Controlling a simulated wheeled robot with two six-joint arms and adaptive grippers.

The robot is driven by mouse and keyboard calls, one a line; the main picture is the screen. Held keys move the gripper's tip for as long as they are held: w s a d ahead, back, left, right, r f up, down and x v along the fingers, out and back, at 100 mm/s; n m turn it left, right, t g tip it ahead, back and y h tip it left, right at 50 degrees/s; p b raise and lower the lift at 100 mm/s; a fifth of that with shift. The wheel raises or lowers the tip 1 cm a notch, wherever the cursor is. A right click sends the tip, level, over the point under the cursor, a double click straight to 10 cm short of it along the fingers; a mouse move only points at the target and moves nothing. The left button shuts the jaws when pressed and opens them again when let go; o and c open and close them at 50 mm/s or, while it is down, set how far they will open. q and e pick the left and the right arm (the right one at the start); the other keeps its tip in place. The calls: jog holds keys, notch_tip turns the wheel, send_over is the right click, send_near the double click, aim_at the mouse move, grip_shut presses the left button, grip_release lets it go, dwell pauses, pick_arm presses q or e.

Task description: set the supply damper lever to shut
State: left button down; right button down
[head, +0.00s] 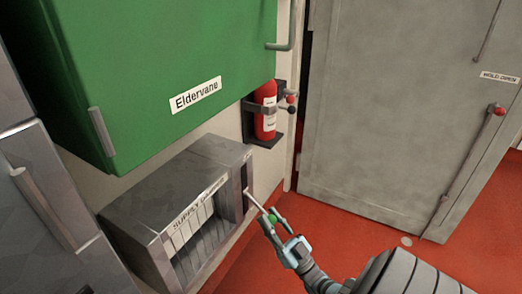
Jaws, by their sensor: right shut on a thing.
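The supply damper (183,226) is a grey louvred box low on the wall, with a label that reads SUPPLY and is partly unclear. Its lever (254,200) is a thin pale rod that comes out of a slot at the box's right end and slants down to the right. My right gripper (270,221) is shut at the lever's outer end, around a green knob. The fingers partly cover the knob. The lever's inner end is hidden in the slot. My left gripper is not in view.
A green cabinet (165,60) labelled Eldervane overhangs the damper. A red extinguisher (265,112) hangs in a dark bracket behind it. A grey door (385,120) with a red-knobbed bar (470,170) stands at right. The red floor (345,225) before the door is clear.

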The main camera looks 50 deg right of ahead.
jog(key=shift+r, duration=0.3)
jog(key=c, duration=1.3)
grip_release()
jog(key=shift+f, duration=0.1)
jog(key=shift+f, duration=0.1)
jog(key=shift+s+f, duration=0.4)
jog(key=shift+s, duration=0.15)
jog(key=s, duration=1.3)
jog(key=shift+s+f, duration=0.15)
jog(key=shift+f, duration=0.25)
jog(key=shift+c, duration=0.6)
